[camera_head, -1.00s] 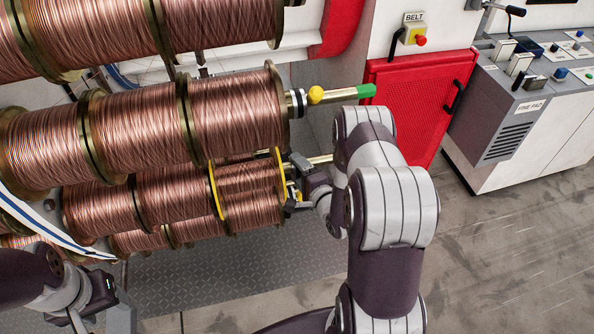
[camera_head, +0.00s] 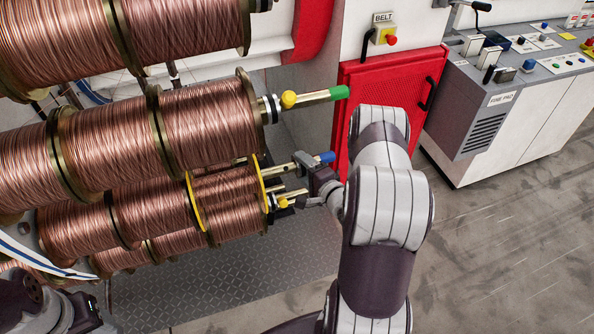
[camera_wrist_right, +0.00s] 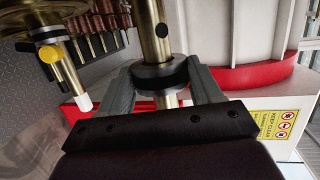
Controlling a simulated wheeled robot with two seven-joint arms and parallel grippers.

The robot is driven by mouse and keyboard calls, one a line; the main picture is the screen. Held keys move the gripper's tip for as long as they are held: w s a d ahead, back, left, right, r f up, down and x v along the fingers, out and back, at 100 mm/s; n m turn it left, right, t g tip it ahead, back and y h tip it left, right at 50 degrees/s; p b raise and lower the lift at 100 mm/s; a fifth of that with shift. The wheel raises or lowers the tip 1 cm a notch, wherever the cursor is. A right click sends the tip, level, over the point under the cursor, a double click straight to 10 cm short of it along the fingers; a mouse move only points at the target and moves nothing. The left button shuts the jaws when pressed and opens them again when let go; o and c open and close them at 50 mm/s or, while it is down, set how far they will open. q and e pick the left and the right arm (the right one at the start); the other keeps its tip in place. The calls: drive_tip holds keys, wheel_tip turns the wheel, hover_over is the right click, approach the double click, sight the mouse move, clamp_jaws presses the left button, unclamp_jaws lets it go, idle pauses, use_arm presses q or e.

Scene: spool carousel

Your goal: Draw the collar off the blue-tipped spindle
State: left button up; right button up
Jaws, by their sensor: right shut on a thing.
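The blue-tipped spindle (camera_head: 281,168) sticks out to the right from the yellow-flanged spool (camera_head: 228,185) in the head view; its blue tip (camera_head: 326,157) shows just past my right gripper (camera_head: 304,164). In the right wrist view my right gripper (camera_wrist_right: 160,82) is shut on the collar (camera_wrist_right: 160,72), a dark and grey ring. The collar is still around the brass shaft, which shows on both sides of it. The gripper hides most of the collar in the head view. My left gripper (camera_head: 88,314) is at the lower left, away from the spindle; its jaws are unclear.
A green-tipped spindle (camera_head: 315,97) with a yellow knob (camera_head: 289,99) juts out just above. A lower spindle with a yellow knob (camera_wrist_right: 50,53) and white tip is close beside the gripper. A red mesh panel (camera_head: 386,98) stands behind; floor to the right is clear.

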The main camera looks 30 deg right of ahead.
drive_tip(key=shift+s+d, duration=0.15)
drive_tip(key=shift+d, duration=0.5)
drive_tip(key=s+d+b, duration=0.1)
drive_tip(key=s+d, duration=0.1)
drive_tip(key=d, duration=0.6)
drive_tip(key=shift+d, duration=0.4)
idle(0.4)
drive_tip(key=shift+s+d+b, duration=0.25)
drive_tip(key=shift+s+d, duration=0.05)
drive_tip(key=shift+d, duration=0.7)
drive_tip(key=shift+s+d+b, duration=0.25)
drive_tip(key=shift+d, duration=0.7)
drive_tip(key=s+a+p, duration=0.3)
drive_tip(key=s+p, duration=0.1)
drive_tip(key=s, duration=0.7)
drive_tip(key=shift+s, duration=0.35)
